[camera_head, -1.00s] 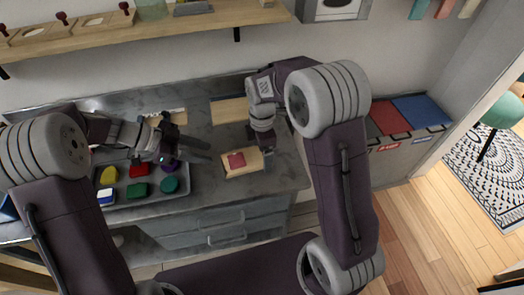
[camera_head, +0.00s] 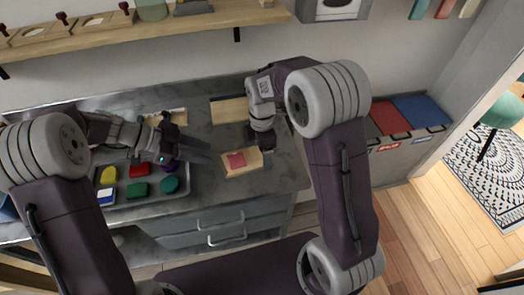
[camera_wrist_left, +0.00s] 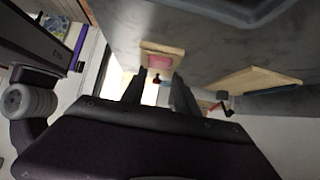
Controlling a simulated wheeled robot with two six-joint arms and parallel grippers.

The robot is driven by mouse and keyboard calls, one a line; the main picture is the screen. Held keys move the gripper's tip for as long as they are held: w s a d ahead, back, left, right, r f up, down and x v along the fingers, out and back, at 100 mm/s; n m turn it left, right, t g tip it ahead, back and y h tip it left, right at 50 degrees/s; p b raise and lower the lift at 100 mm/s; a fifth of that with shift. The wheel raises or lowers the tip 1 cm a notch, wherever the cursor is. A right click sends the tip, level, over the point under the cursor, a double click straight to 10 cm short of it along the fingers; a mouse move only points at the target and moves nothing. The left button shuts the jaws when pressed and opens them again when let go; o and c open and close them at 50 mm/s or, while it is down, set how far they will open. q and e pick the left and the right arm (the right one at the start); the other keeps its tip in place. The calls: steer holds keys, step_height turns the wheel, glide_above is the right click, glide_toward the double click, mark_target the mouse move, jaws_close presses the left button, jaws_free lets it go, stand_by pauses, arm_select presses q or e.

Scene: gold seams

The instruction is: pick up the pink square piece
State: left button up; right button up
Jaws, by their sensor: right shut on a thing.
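The pink square piece (camera_head: 236,160) lies on a small light wooden board (camera_head: 254,158) near the counter's front edge. It also shows in the left wrist view (camera_wrist_left: 160,60) on the same board (camera_wrist_left: 173,50). My right gripper (camera_head: 267,160) is at the board's right end, shut on the board. My left gripper (camera_head: 207,154) is left of the board, pointing towards it. In the left wrist view, its two fingers (camera_wrist_left: 160,92) are apart with nothing between them. It does not touch the pink piece.
A grey tray (camera_head: 150,200) with several coloured pieces sits below my left gripper. Another wooden board (camera_head: 229,111) lies at the back of the counter (camera_head: 290,170). A shelf (camera_head: 190,22) runs above. Red (camera_head: 388,117) and blue (camera_head: 418,109) bin tops are at the right.

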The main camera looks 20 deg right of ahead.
stand_by(0.4)
arm_select(q)
steer(key=o, duration=0.7)
steer(key=shift+o, duration=0.3)
steer(key=shift+s+a+f+n, duration=0.1)
steer(key=shift+a+f+n, duration=0.15)
steer(key=shift+n, duration=0.55)
steer(key=a+n+y, duration=0.2)
steer(key=y, duration=0.1)
steer(key=shift+r, duration=0.15)
step_height(320, 180, up, 2)
steer(key=y, duration=0.2)
steer(key=m+y, duration=0.1)
steer(key=m, duration=0.2)
glide_toward(234, 160)
steer(key=shift+t, duration=0.3)
steer(key=x, duration=0.8)
steer(key=shift+s+d+r, duration=0.1)
steer(key=shift+s+r, duration=0.05)
steer(key=shift+s, duration=0.1)
steer(key=shift+s+f, duration=0.1)
steer(key=shift+f, duration=0.25)
